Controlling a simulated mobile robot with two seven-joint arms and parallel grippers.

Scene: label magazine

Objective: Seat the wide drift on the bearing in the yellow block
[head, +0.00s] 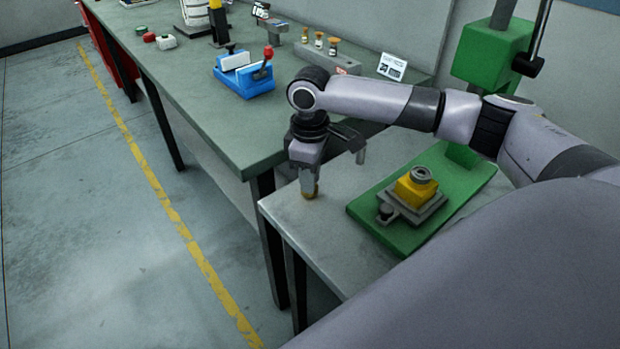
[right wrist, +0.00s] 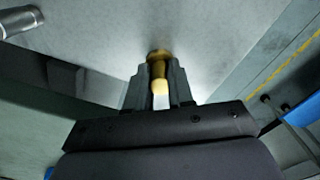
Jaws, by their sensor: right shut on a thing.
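My right gripper (head: 309,186) points down at the front left of the low grey table, shut on a brass-coloured drift (head: 310,194) with a wider foot. The right wrist view shows this drift (right wrist: 158,72) between the fingers of the gripper (right wrist: 158,90); its foot appears to be at the tabletop. A grey metal cylinder (head: 361,156) stands behind the gripper; it also shows in the wrist view (right wrist: 20,20). The yellow block (head: 411,194) sits on a grey plate on the green press base, with the ring-shaped metal bearing (head: 422,175) on its top. My left gripper is out of view.
The green press base (head: 385,232) and its column (head: 493,52) stand to the right. The green-topped bench (head: 185,80) lies behind and left, carrying a blue fixture (head: 245,80), several small bottles (head: 319,41) and a label card (head: 392,67). The low table (head: 335,235) is bare between gripper and press.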

